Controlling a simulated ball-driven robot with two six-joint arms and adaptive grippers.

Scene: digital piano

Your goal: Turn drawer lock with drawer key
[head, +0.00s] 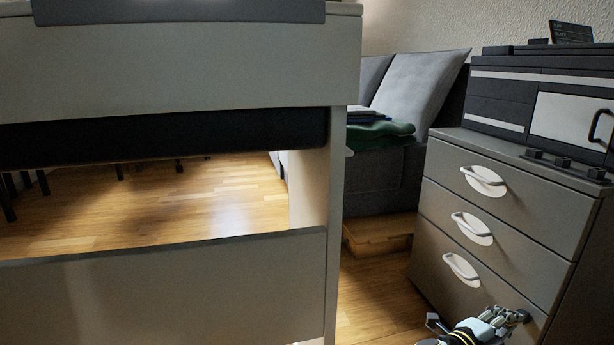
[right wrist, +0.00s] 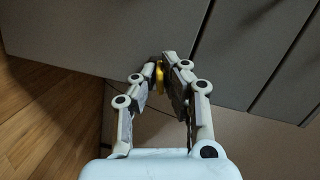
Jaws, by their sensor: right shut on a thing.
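The grey drawer cabinet (head: 545,205) stands at the right in the head view, with several white handles on its front. My right gripper (head: 518,316) is at the lower front of the cabinet, close to its right edge. In the right wrist view, my right gripper (right wrist: 163,62) is shut on the small gold drawer key (right wrist: 159,79), with its fingertips up against the cabinet front (right wrist: 226,58). The key's far end is hidden, so I cannot tell whether it sits in the lock. The drawer lock itself does not show. My left gripper is out of view.
A black device with a white door (head: 568,118) stands on the cabinet. A large grey desk-like unit (head: 160,290) fills the left. A sofa with a grey cushion (head: 418,84) is behind. Wooden floor (head: 375,300) is clear between desk and cabinet.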

